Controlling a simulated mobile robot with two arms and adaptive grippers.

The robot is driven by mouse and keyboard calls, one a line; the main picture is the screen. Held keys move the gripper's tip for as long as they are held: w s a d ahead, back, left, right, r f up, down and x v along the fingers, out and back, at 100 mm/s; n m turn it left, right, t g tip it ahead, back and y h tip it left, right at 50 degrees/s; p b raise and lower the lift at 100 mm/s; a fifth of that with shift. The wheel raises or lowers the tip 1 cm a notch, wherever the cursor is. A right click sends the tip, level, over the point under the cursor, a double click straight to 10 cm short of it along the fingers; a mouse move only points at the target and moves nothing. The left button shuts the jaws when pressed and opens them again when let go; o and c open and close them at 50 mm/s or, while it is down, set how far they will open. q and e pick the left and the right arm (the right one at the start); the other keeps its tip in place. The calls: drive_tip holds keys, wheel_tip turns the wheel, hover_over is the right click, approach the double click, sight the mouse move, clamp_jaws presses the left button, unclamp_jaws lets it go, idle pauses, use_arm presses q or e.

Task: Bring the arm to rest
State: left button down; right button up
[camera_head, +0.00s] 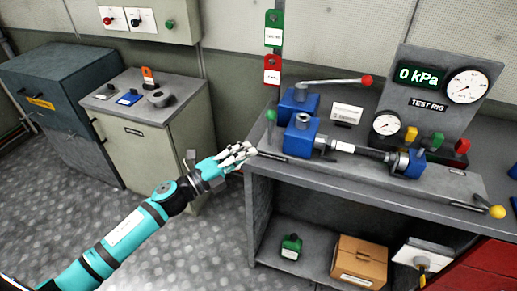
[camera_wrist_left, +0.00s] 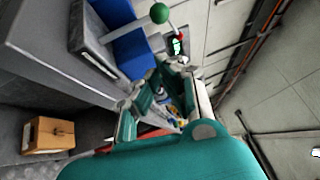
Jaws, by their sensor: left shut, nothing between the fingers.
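My left arm (camera_head: 130,231) is teal and reaches in from the lower left in the head view. My left gripper (camera_head: 249,150) is shut and empty. Its fingertips are at the left front corner of the grey workbench (camera_head: 330,176), close to a dark bar on the bench top; I cannot tell if they touch. In the left wrist view the gripper (camera_wrist_left: 160,95) shows at the centre, with a blue block (camera_wrist_left: 132,50) and a green knob (camera_wrist_left: 159,13) beyond it. My right gripper is not in view.
The bench carries blue valve blocks (camera_head: 301,136), a red-tipped lever (camera_head: 366,81), a yellow-knobbed lever (camera_head: 497,211) and the test rig panel (camera_head: 432,88) reading 0 kPa. A cardboard box (camera_head: 360,262) is on the lower shelf. Cabinets (camera_head: 150,125) stand left; the floor between is clear.

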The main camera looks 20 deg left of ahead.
use_arm(q)
drive_tip(key=s+a+f+n+g+y, duration=0.1)
drive_tip(key=s+a+f+n+y, duration=0.3)
drive_tip(key=f, duration=0.8)
drive_tip(key=s+a+f+n+g+y, duration=0.1)
drive_tip(key=s+a+f+n+y, duration=0.4)
drive_tip(key=f, duration=0.7)
drive_tip(key=s+a+f+n+g+y, duration=0.1)
drive_tip(key=a+f+n+g+y, duration=0.15)
drive_tip(key=f+n, duration=0.65)
drive_tip(key=s+d+f+n+g, duration=0.2)
drive_tip(key=s+f+g, duration=0.3)
drive_tip(key=s+f, duration=1.4)
drive_tip(key=s+d+f+n+g, duration=0.1)
drive_tip(key=s+d+f, duration=0.1)
drive_tip(key=s, duration=0.4)
drive_tip(key=s+d+f+n+g, duration=0.1)
drive_tip(key=s+d+f+g, duration=0.1)
drive_tip(key=s, duration=0.5)
drive_tip(key=s+d+f+n+g, duration=0.1)
drive_tip(key=s+d+f+g, duration=0.1)
drive_tip(key=s+f, duration=0.2)
drive_tip(key=shift+s+d+f+n+b, duration=0.25)
drive_tip(key=shift+s+d+n+b, duration=0.15)
drive_tip(key=shift+s, duration=0.75)
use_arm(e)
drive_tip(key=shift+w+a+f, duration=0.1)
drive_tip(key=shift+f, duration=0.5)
